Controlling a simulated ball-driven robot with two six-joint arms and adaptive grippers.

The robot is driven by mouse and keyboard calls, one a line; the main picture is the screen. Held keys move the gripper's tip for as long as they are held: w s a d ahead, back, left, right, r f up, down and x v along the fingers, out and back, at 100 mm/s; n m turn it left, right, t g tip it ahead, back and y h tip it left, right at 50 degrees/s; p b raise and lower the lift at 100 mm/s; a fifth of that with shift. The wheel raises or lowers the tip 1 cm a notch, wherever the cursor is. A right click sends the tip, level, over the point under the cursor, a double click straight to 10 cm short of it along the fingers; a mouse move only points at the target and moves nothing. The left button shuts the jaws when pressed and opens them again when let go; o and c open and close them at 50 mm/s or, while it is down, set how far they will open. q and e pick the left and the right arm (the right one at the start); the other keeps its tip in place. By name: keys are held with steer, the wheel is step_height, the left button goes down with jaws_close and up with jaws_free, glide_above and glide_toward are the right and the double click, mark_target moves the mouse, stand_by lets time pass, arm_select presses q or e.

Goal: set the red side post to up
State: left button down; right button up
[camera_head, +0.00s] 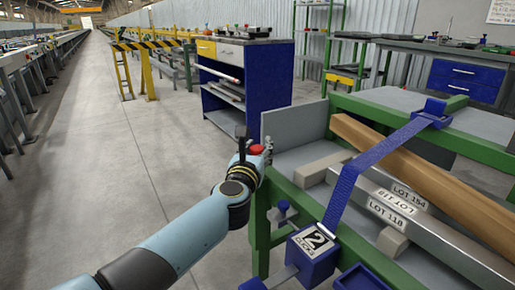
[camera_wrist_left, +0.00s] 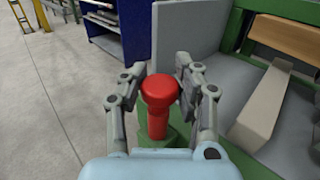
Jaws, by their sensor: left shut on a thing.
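The red side post (camera_wrist_left: 158,112) stands upright, with a wide round cap, at the corner of the green-framed runout table (camera_head: 259,215). In the head view only its red top (camera_head: 256,149) shows above my gripper. My left gripper (camera_head: 262,152) is at the post, its arm coming in from the lower left. In the left wrist view the two fingers of my left gripper (camera_wrist_left: 160,82) stand on either side of the red cap, shut on it. The foot of the post is partly hidden by my wrist. My right gripper is not in view.
A blue strap (camera_head: 372,165) crosses a wooden beam (camera_head: 425,175) and metal bars labelled LOT (camera_head: 395,210) on the table. A grey panel (camera_head: 293,124) stands behind the post. Floor to the left is clear.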

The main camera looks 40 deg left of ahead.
arm_select(q)
steer(key=shift+r+p, duration=0.35)
steer(key=shift+r, duration=0.05)
step_height(320, 180, up, 2)
steer(key=shift+r+p, duration=0.15)
steer(key=shift+p, duration=0.9)
step_height(320, 180, up, 16)
steer(key=p, duration=1.5)
steer(key=shift+r, duration=0.2)
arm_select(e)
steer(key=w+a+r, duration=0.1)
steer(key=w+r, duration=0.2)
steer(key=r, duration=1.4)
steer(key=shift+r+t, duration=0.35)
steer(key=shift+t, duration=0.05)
arm_select(q)
steer(key=c, duration=1.3)
jaws_free()
steer(key=o, duration=0.4)
steer(key=shift+s+d+r, duration=0.1)
steer(key=shift+s, duration=0.1)
steer(key=v, duration=1.1)
steer(key=shift+s+d, duration=0.15)
steer(key=shift+s, duration=0.2)
